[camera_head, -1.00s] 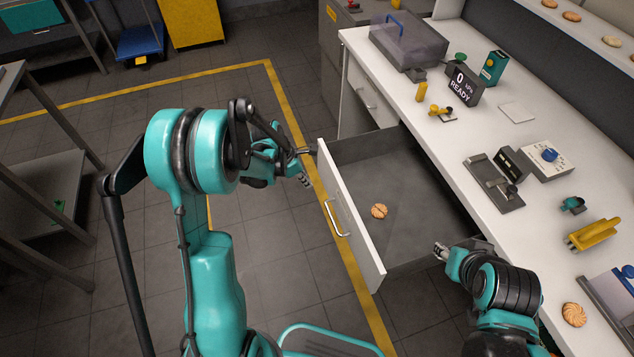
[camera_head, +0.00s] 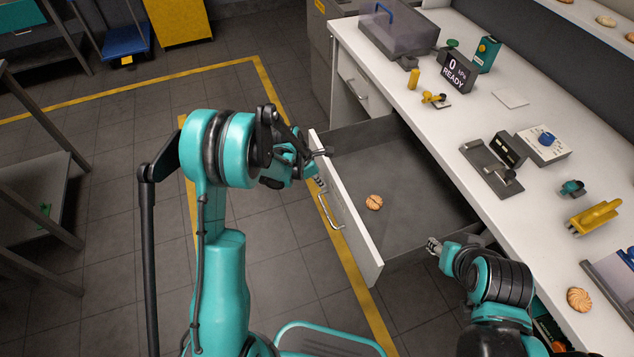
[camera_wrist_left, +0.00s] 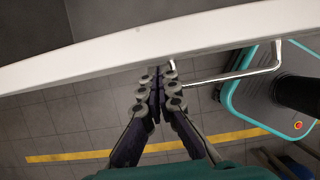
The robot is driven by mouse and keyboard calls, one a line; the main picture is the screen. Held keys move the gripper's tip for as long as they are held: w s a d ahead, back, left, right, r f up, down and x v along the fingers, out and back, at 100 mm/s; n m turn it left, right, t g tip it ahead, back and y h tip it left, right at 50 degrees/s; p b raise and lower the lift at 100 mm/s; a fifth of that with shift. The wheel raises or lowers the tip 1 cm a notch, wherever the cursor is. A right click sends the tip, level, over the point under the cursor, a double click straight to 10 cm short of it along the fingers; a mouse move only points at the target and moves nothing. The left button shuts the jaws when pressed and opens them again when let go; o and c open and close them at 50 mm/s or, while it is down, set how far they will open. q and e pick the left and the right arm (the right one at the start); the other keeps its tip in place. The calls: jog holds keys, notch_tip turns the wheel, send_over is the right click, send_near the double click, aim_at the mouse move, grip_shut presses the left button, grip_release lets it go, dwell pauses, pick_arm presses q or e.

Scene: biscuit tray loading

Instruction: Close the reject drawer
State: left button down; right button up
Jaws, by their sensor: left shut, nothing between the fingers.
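The reject drawer (camera_head: 416,205) is pulled out from under the white counter. Its white front panel (camera_head: 357,236) carries a metal bar handle (camera_head: 327,213). One round biscuit (camera_head: 374,202) lies on the grey drawer floor. My left gripper (camera_head: 321,166) is shut and empty at the outer face of the front panel, near its far end. In the left wrist view its fingertips (camera_wrist_left: 160,80) are just below the panel's white edge (camera_wrist_left: 130,46), beside the handle (camera_wrist_left: 235,76). I cannot tell whether they touch the panel. My right gripper (camera_head: 434,246) hovers by the drawer's near side; its finger state is unclear.
The counter (camera_head: 440,125) holds a READY display (camera_head: 459,72), a clear-covered box (camera_head: 398,40), a yellow tool (camera_head: 594,217) and a biscuit (camera_head: 579,299). A closed drawer (camera_head: 354,84) is beyond the open one.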

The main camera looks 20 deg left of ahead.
pick_arm(q)
jog(key=w+d, duration=0.9)
jog(key=d, duration=0.3)
jog(key=w+d, duration=0.9)
jog(key=d, duration=0.4)
jog(key=shift+w, duration=0.15)
pick_arm(e)
jog(key=shift+w+d+f, duration=0.1)
jog(key=shift+w+d, duration=0.55)
jog(key=shift+d, duration=0.25)
